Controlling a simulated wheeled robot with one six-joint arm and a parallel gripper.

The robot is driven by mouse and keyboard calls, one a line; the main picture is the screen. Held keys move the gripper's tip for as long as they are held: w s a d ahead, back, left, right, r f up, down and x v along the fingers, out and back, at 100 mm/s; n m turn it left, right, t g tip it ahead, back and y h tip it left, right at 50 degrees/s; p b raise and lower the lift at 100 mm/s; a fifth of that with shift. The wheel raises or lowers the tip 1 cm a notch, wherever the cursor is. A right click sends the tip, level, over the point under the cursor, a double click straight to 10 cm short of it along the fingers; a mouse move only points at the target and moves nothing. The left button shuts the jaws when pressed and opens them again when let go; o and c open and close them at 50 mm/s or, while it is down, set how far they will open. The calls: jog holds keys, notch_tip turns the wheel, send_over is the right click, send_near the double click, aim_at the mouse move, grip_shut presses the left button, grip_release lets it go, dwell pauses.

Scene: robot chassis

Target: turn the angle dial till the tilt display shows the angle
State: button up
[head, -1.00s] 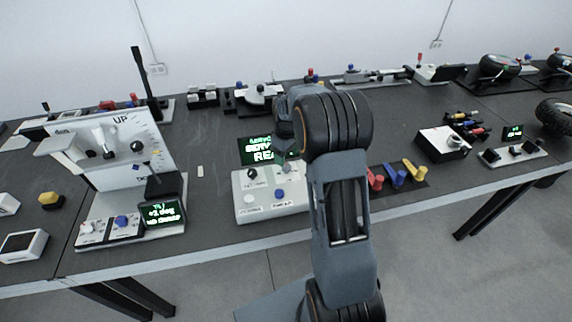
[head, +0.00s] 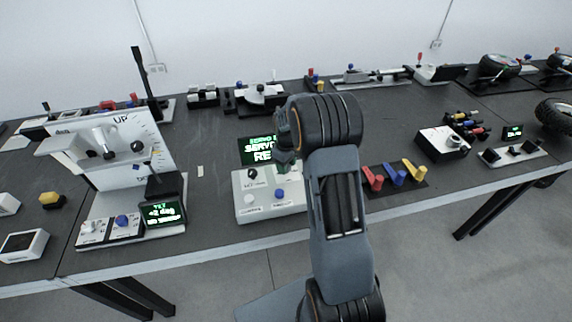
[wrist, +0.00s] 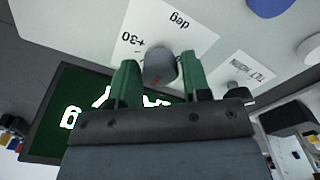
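The white box (head: 243,208) at the middle of the table carries the dial and a dark screen (head: 262,150) with green-white text reading "SERVO", partly covered by my arm. In the wrist view, the grey angle dial (wrist: 161,68) with a red mark stands beside an upside-down "+30 deg" label. My gripper (wrist: 160,72) has its green fingers on either side of the dial, with narrow gaps seeming to show. In the head view, my gripper (head: 285,165) is low over the box and hides the dial. The screen also shows in the wrist view (wrist: 45,125), mostly covered.
A black knob (head: 252,174) and a blue button (head: 280,194) sit near the gripper on the same box. At left, a tilt rig with an "UP" board (head: 120,150) has a small screen (head: 162,213) reading about "+2 deg". Coloured levers (head: 397,177) stand right of my arm.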

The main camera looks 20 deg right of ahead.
jog(key=c, duration=0.5)
jog(key=shift+m, duration=0.3)
jog(key=m, duration=0.3)
jog(key=shift+b, duration=0.35)
jog(key=shift+m, duration=1.9)
jog(key=o, duration=0.9)
